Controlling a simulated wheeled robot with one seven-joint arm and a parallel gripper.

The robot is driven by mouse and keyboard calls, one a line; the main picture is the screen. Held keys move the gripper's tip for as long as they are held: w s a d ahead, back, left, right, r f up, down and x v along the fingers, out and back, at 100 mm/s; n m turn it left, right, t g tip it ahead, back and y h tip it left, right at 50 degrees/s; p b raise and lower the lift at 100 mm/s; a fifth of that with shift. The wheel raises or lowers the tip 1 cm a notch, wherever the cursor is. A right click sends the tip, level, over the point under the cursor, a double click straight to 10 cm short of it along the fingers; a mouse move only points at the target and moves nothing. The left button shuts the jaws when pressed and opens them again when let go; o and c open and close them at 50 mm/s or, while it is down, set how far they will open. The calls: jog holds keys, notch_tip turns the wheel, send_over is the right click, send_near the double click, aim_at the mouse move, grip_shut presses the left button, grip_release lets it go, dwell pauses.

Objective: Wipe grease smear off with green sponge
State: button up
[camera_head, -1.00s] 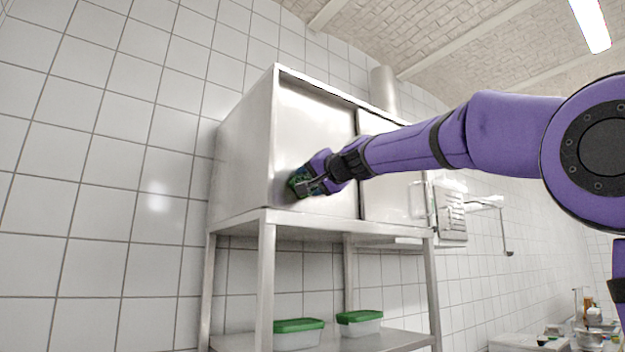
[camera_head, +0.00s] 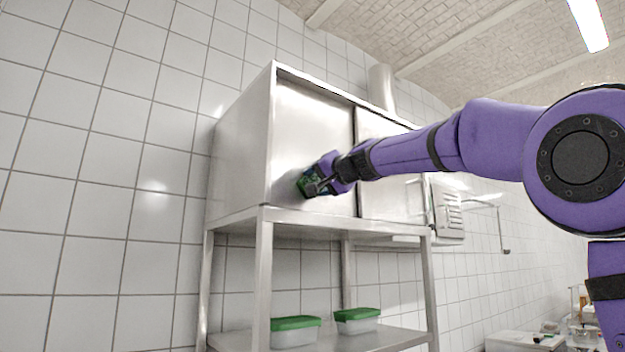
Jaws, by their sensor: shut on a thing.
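My gripper (camera_head: 317,187) is shut on the green sponge (camera_head: 305,184). It holds the sponge at the left sliding door (camera_head: 313,130) of the steel cabinet, in the lower middle of that door. The sponge looks to be against the door or very close to it; I cannot tell contact for certain. The gripper hides part of the sponge. I cannot make out a grease smear; a faint darker patch around the sponge may be shadow or reflection.
The cabinet (camera_head: 238,165) stands on a steel frame. Two green-lidded containers (camera_head: 296,331) (camera_head: 357,321) sit on the shelf below (camera_head: 385,340). A wall-mounted grey unit (camera_head: 447,212) is right of the cabinet. Cluttered items (camera_head: 580,325) stand at the lower right.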

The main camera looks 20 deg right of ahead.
aim_at(308, 176)
jog(key=shift+w+d, duration=0.4)
jog(key=shift+d, duration=0.8)
jog(key=shift+w+d, duration=0.4)
jog(key=shift+d, duration=0.75)
jog(key=shift+w+d, duration=0.4)
jog(key=shift+d, duration=0.8)
jog(key=shift+s+a, duration=0.55)
jog(key=shift+a, duration=1.15)
jog(key=shift+s+a, duration=0.6)
jog(key=shift+a, duration=1.15)
jog(key=shift+s+a, duration=0.55)
jog(key=shift+a, duration=1.15)
jog(key=shift+r, duration=0.15)
jog(key=shift+w+d, duration=0.55)
jog(key=shift+d, duration=1.15)
jog(key=shift+w+d, duration=0.55)
jog(key=shift+d, duration=1.15)
jog(key=shift+w+d, duration=0.55)
jog(key=shift+d, duration=1.15)
jog(key=shift+w, duration=0.1)
jog(key=shift+s+a, duration=0.55)
jog(key=shift+a, duration=1.15)
jog(key=shift+s+a, duration=0.55)
jog(key=shift+a, duration=1.2)
jog(key=shift+s+a, duration=0.55)
jog(key=shift+a, duration=1.15)
